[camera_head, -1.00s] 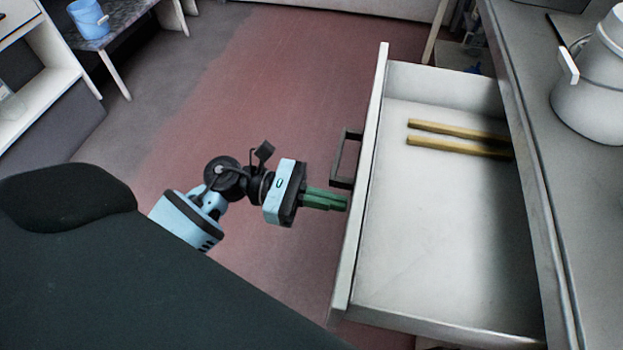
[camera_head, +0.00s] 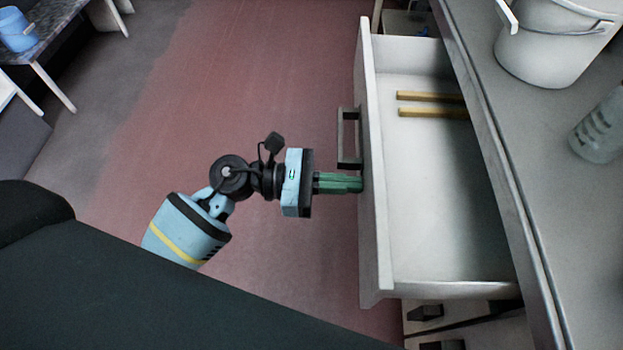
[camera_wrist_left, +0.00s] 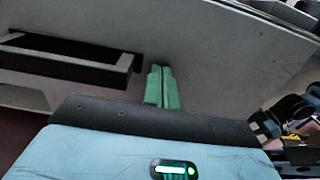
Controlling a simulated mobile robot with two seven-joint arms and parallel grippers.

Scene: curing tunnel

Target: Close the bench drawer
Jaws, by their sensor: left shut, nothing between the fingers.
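The bench drawer (camera_head: 376,240) is white and stands partly open from the bench. Its dark bar handle (camera_head: 344,139) is on the front panel, and it also shows at the left of the left wrist view (camera_wrist_left: 70,57). My left gripper (camera_head: 360,184) is shut and empty, its green fingers pointing at the drawer front just below the handle in the head view. The fingertips (camera_wrist_left: 162,72) are against or very close to the front panel in the left wrist view; exact contact is hard to tell. My right gripper is not in view.
Two yellow wooden sticks (camera_head: 432,112) lie inside the drawer. The grey bench top (camera_head: 515,165) holds a white bucket (camera_head: 550,45) and a clear bottle (camera_head: 600,130). A blue bucket (camera_head: 17,32) stands on a table at far left. The red floor before the drawer is clear.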

